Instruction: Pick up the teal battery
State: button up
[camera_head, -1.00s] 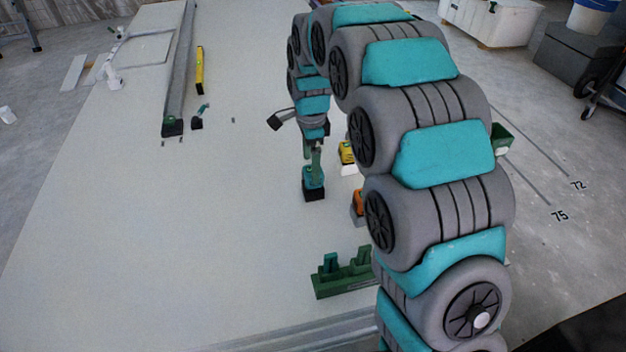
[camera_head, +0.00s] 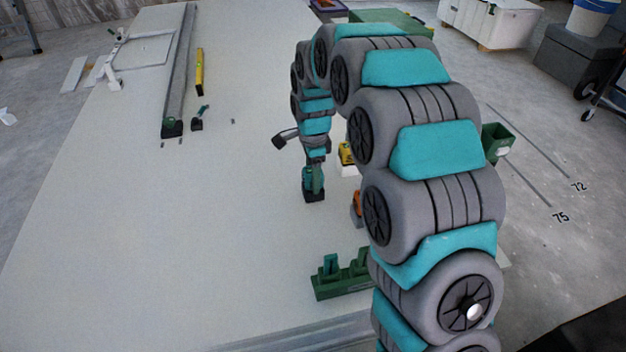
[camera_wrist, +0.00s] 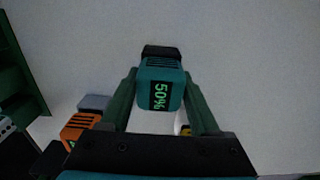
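The teal battery (camera_head: 307,177) stands on the pale panel, with a black end at its bottom. In the wrist view the teal battery (camera_wrist: 160,84) shows a green "50%" on a dark display. My gripper (camera_head: 316,183) points down at it, and its green fingers overlap it in the head view. In the wrist view one finger of my gripper (camera_wrist: 160,76) is on each side of the battery. The fingers are apart, with their tips close to its sides; I cannot tell whether they touch it.
An orange battery (camera_head: 356,203) and a yellow one (camera_head: 346,152) stand to the right, partly behind my arm. A green dock (camera_head: 340,277) is nearer. A yellow level (camera_head: 199,70) lies far left.

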grip_shut()
dwell(0.4)
jog(key=shift+r, duration=0.9)
notch_tip(320, 180, up, 2)
jog(key=shift+w, duration=0.1)
jog(key=s+r+p, duration=0.1)
jog(key=s, duration=1.5)
jog(key=shift+d, duration=0.45)
jog(key=shift+r, duration=0.15)
